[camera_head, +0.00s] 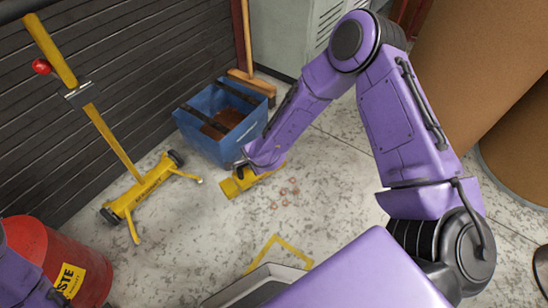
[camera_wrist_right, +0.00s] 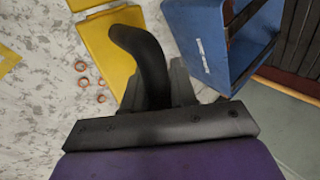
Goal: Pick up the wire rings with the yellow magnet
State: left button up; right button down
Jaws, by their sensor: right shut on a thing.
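Several small copper-coloured wire rings (camera_head: 284,192) lie on the speckled floor, and they also show at the left of the right wrist view (camera_wrist_right: 82,67). The yellow magnet (camera_head: 231,187) is a flat yellow block with a dark curved handle (camera_wrist_right: 147,62). My right gripper (camera_head: 243,165) is shut on the magnet's handle, low near the floor. The magnet is just left of the rings in the head view. I cannot tell whether it touches the floor. Only part of my left arm (camera_head: 22,272) shows at the lower left edge; its gripper is out of view.
A blue bin (camera_head: 192,134) with dark straps stands just behind the magnet. A yellow wheeled magnet sweeper (camera_head: 150,184) stands to the left. A red waste drum (camera_head: 92,270) is at lower left, and large brown drums (camera_head: 480,70) are at right. The floor right of the rings is clear.

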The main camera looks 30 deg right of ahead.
jog(key=s+d+f+m+h+b, duration=0.1)
jog(key=s+f+b, duration=0.1)
jog(key=f, duration=0.3)
jog(key=s+d+f+m+h+b, duration=0.1)
jog(key=s+d+f+m+b, duration=0.1)
jog(key=f+b, duration=0.2)
jog(key=s+d+f+m+h+b, duration=0.1)
jog(key=s+d+f+m+b, duration=0.1)
jog(key=f, duration=0.5)
jog(key=shift+s+f+b, duration=0.2)
jog(key=shift+s+b, duration=0.1)
jog(key=shift+b, duration=0.15)
pick_arm(q)
jog(key=s+a+f+m+g, duration=0.1)
jog(key=a+f+m, duration=0.3)
jog(key=f, duration=0.5)
jog(key=shift+s+g, duration=0.15)
jog(key=shift+g, duration=0.15)
pick_arm(e)
jog(key=shift+f, duration=0.1)
pick_arm(q)
jog(key=shift+a, duration=0.1)
jog(key=shift+f+b, duration=0.3)
jog(key=shift+b, duration=0.1)
pick_arm(e)
jog(key=shift+f, duration=0.45)
